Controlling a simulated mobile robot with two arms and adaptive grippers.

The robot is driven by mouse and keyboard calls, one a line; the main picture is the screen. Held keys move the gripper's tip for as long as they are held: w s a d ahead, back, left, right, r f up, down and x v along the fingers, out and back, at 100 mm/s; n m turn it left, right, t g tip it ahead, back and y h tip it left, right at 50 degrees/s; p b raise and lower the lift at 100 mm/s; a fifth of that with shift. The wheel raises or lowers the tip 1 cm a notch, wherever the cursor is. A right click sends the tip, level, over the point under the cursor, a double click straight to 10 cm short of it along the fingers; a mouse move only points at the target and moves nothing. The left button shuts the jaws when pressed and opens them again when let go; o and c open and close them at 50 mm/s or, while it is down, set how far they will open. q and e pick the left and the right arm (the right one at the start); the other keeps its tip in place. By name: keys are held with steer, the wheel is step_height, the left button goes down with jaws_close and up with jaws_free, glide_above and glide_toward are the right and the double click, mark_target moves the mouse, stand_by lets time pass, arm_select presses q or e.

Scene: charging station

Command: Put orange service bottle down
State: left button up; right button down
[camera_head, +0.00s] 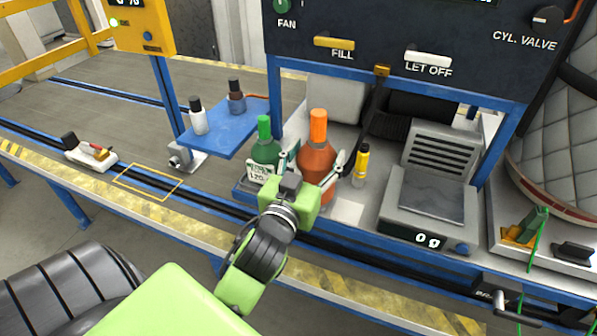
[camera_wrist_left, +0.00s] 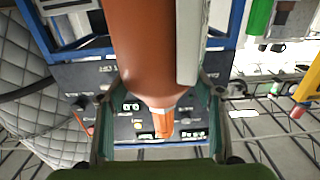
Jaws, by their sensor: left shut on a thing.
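The orange service bottle (camera_head: 318,158), with a bright orange cap, is upright on the right side of a green bottle (camera_head: 264,150) at the front of the station shelf. My left gripper (camera_head: 312,172) is shut on it, one finger on each side of its body. In the left wrist view the bottle (camera_wrist_left: 155,45) fills the middle between my two fingers (camera_wrist_left: 162,125). My right gripper is not in view.
A small yellow bottle (camera_head: 361,165) stands close on the right, before a scale (camera_head: 425,195) reading 0 g. A blue side shelf (camera_head: 222,138) holds a white bottle (camera_head: 198,118) and a dark bottle (camera_head: 236,98). The control panel (camera_head: 400,35) overhangs the shelf. A yellow-outlined rectangle (camera_head: 147,197) on the left is empty.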

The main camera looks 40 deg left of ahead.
arm_select(q)
steer(key=w+a+f, duration=0.8)
steer(key=w+f, duration=0.1)
steer(key=f, duration=0.3)
steer(key=shift+w+p, duration=0.3)
steer(key=shift+w, duration=0.05)
steer(key=shift+a+f, duration=0.1)
steer(key=shift+a, duration=0.05)
steer(key=shift+f, duration=0.15)
steer(key=o, duration=2.1)
steer(key=shift+s, duration=0.1)
